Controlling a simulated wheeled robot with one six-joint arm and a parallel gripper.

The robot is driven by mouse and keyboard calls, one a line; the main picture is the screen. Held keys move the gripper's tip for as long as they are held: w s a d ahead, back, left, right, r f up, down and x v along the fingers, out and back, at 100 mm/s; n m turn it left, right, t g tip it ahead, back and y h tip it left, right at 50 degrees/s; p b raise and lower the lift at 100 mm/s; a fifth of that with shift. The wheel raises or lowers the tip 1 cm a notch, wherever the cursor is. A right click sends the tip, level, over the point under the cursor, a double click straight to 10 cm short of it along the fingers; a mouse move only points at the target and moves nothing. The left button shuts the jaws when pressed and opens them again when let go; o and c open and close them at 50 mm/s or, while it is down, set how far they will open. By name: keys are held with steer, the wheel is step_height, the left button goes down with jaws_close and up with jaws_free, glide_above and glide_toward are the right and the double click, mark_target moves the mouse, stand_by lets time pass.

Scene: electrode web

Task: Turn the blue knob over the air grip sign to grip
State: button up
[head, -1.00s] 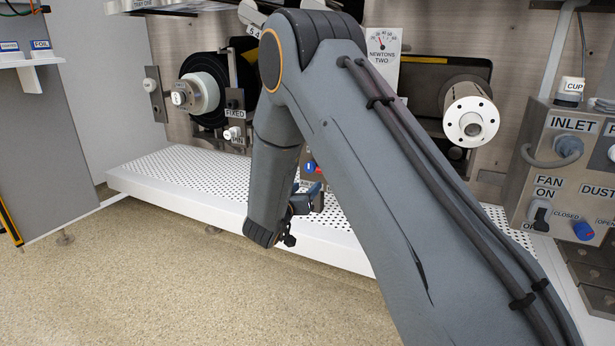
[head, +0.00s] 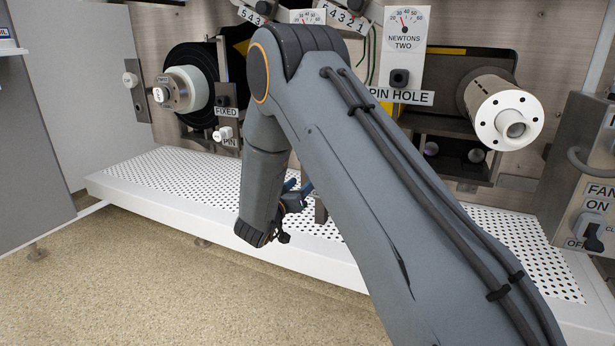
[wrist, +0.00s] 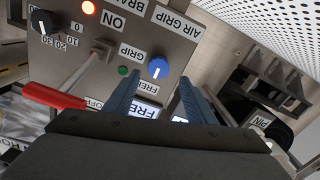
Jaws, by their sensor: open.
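The blue knob (wrist: 157,67) with a white pointer mark sits on a grey metal panel in the wrist view. The view is turned, so the AIR GRIP sign (wrist: 181,18) appears above it. A GRIP label (wrist: 132,53) is to the knob's left and a FREE label (wrist: 146,111) below it, partly covered by a finger. My gripper (wrist: 160,82) is open, its two blue fingers pointing at the panel on either side of the knob; contact cannot be told. In the head view my gripper (head: 296,194) is partly seen behind my arm, which hides the knob.
A white perforated shelf (head: 165,185) runs below the machine.

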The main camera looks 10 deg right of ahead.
steer(key=b+x, duration=0.3)
steer(key=x, duration=0.3)
steer(key=shift+d, duration=0.3)
steer(key=shift+c, duration=0.4)
steer(key=c, duration=1)
steer(key=shift+o, duration=0.2)
